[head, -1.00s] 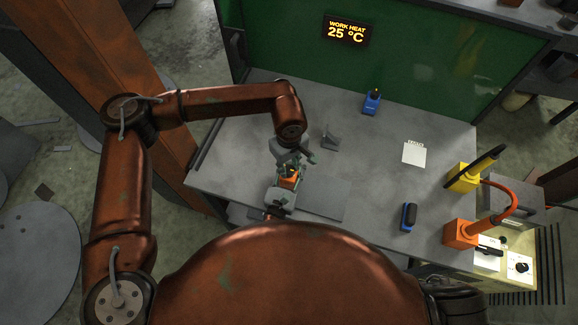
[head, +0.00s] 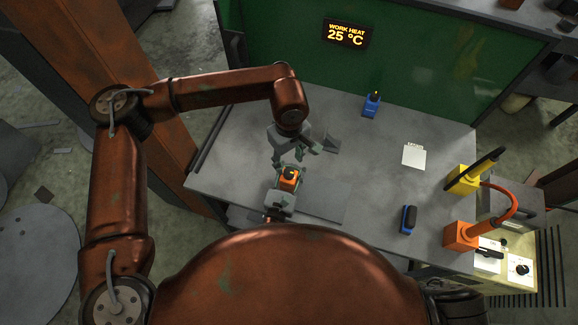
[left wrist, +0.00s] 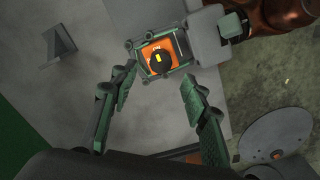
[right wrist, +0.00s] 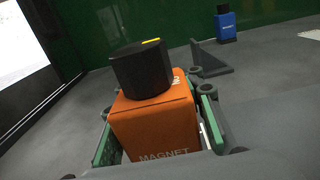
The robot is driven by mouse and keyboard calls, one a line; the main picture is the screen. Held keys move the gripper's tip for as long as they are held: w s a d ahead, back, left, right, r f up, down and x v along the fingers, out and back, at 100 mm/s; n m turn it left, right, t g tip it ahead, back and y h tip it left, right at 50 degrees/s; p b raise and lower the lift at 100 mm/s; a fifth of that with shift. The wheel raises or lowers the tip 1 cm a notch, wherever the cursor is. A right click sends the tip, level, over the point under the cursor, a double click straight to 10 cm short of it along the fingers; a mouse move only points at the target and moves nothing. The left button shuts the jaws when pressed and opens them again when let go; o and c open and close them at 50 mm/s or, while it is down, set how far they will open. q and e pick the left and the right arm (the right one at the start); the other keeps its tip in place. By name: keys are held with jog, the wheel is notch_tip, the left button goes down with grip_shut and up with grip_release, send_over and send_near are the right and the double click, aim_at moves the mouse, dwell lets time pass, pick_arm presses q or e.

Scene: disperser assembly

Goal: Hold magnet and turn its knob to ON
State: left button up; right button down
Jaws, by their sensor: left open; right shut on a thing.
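The magnet is an orange block (right wrist: 155,120) marked MAGNET with a round black knob (right wrist: 140,70) on top; the knob carries a yellow mark. My right gripper (head: 287,180) is shut on the magnet's sides and holds it near the table's front edge. In the left wrist view the knob (left wrist: 160,60) is seen from above, with its yellow mark near the middle. My left gripper (head: 296,157) is open and empty above and behind the magnet in the head view. Its fingers (left wrist: 155,98) are apart and clear of the knob.
A grey angled bracket (head: 331,143) stands behind the magnet. A blue block (head: 371,104) is at the back and another blue item (head: 408,219) at the right. A white paper (head: 414,155) lies on the table. Yellow (head: 462,180) and orange (head: 458,236) devices stand at the right edge.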

aim_at(289, 171)
pick_arm(q)
notch_tip(289, 171, up, 6)
jog(key=shift+f, duration=0.1)
dwell(0.4)
pick_arm(e)
jog(key=c, duration=1.2)
grip_release()
